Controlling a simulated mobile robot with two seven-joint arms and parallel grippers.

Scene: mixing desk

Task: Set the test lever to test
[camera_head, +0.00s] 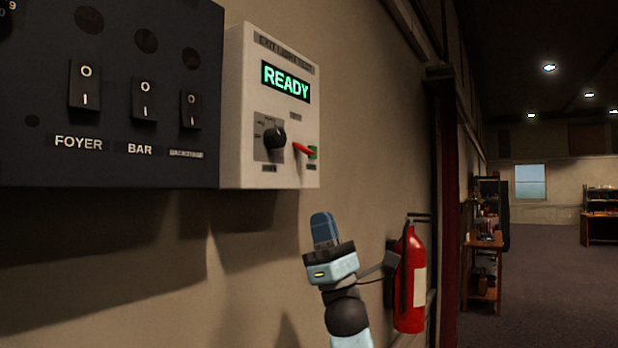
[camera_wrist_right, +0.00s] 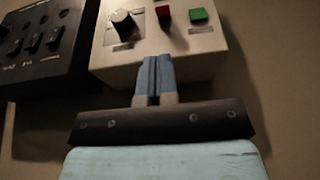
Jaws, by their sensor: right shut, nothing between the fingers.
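The test box (camera_head: 240,100) is a pale wall box with a green-lit READY display (camera_head: 286,81). On its face are a black knob (camera_head: 274,138) and a red lever (camera_head: 302,149), with a green patch (camera_head: 312,152) beside the lever's right end. In the right wrist view the red lever (camera_wrist_right: 163,14) and a green square (camera_wrist_right: 198,15) show at the top. My right gripper (camera_head: 322,228) is shut and empty, below the box and apart from the lever. It also shows in the right wrist view (camera_wrist_right: 154,78), pointing up at the box. My left gripper is out of view.
A black switch panel (camera_head: 115,110) with FOYER and BAR rocker switches is left of the box. A red fire extinguisher (camera_head: 410,280) hangs on the wall right of my right gripper. A wooden shelf unit (camera_head: 482,265) stands farther back. The wall below the box is mostly bare.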

